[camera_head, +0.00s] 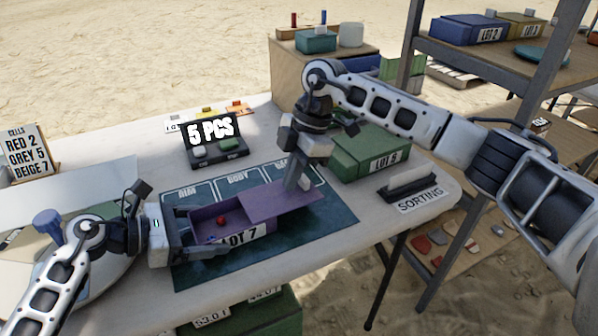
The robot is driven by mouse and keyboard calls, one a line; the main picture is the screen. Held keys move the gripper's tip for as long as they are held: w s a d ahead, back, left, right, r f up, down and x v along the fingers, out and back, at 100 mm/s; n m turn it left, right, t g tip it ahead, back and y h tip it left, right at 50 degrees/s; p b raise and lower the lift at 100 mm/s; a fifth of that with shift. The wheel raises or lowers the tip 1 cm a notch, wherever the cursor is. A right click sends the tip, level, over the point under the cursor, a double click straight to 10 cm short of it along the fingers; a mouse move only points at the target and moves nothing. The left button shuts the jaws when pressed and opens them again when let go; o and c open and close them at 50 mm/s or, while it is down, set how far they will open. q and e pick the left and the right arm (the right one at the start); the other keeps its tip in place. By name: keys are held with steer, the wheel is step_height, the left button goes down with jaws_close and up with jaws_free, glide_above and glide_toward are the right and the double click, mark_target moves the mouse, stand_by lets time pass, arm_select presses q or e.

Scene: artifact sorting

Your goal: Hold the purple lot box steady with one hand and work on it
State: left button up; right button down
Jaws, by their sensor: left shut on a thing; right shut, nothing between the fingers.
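The purple lot box (262,230), marked LOT 7, sits on the dark teal mat (318,236). Its purple lid (282,203) is slid to the right, so the left part of the box is open. A small red piece (221,220) and a small blue piece (211,239) show in the open part. My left gripper (198,243) is shut on the left end of the box. My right gripper (293,187) is shut and empty, pointing down with its tips at the lid; I cannot tell whether they touch it.
A sign reading 5 PCS (211,131) stands behind the mat. A green LOT 6 box (370,152) and a SORTING holder (408,184) are at the right. A CELLS card (25,148) stands at the far left. A shelf post (541,88) rises at the right.

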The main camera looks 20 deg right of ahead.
mark_target(297, 190)
arm_select(q)
steer(key=shift+s+f, duration=0.1)
steer(key=shift+f, duration=0.15)
arm_select(e)
steer(key=shift+s+a, duration=0.15)
steer(key=shift+a, duration=1)
steer(key=v, duration=1)
